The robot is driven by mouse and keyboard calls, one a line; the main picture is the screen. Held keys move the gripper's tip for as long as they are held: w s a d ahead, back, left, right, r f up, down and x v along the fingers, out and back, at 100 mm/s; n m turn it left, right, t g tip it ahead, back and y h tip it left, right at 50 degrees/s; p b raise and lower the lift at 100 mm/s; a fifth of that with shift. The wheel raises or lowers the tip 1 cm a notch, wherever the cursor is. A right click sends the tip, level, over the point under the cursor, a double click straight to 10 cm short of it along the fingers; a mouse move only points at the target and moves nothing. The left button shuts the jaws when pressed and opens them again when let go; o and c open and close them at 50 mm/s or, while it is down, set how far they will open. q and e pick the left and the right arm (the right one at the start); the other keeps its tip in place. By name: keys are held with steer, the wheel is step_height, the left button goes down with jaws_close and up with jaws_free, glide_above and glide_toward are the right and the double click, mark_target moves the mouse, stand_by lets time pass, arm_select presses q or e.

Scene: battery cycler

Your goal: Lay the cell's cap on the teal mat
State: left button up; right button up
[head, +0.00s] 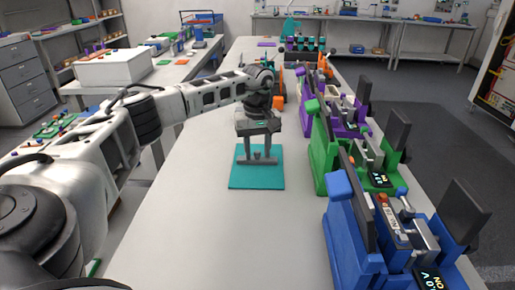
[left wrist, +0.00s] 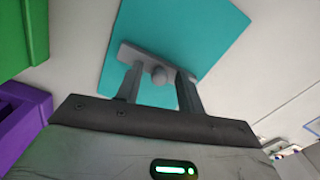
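My left gripper (head: 257,152) points down over the cap. My right gripper is not in view.
Blue (head: 345,230), green (head: 320,160) and purple (head: 338,115) cycler stations line the right side of the white table (head: 190,225). An orange object (head: 279,92) stands behind my left gripper. The table left and in front of the mat is clear.

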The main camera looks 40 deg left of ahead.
mark_target(257, 152)
arm_select(q)
steer(key=shift+r, duration=0.15)
step_height(257, 152, up, 12)
stand_by(0.6)
steer(key=shift+s, duration=0.1)
stand_by(0.4)
